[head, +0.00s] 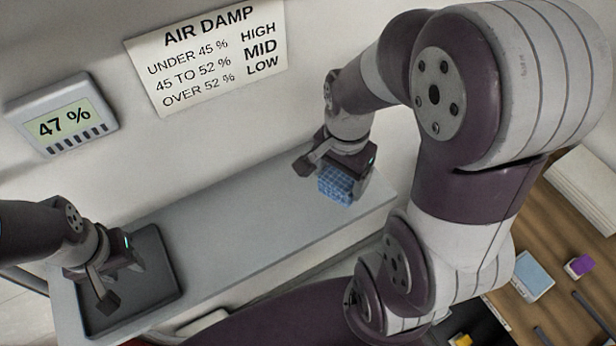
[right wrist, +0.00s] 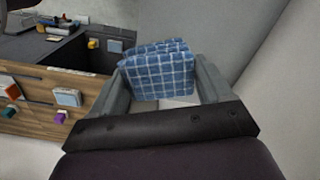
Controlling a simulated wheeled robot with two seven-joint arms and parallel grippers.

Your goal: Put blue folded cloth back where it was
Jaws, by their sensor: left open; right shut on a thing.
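The blue folded cloth (head: 336,185), with a pale check pattern, is held in my right gripper (head: 331,177) over the right part of a grey shelf. In the right wrist view the cloth (right wrist: 160,71) sits between the two fingers. I cannot tell whether its underside touches the shelf. My left gripper (head: 112,282) is open and empty above a dark grey tray (head: 160,262) at the shelf's left end.
The grey shelf (head: 250,217) is clear between the tray and the cloth. A wall display (head: 62,117) reads 47 %. A wall sign (head: 205,52) lists air damp levels. A wooden unit (head: 560,240) at right carries a light blue block (head: 533,275) and a purple knob (head: 579,266).

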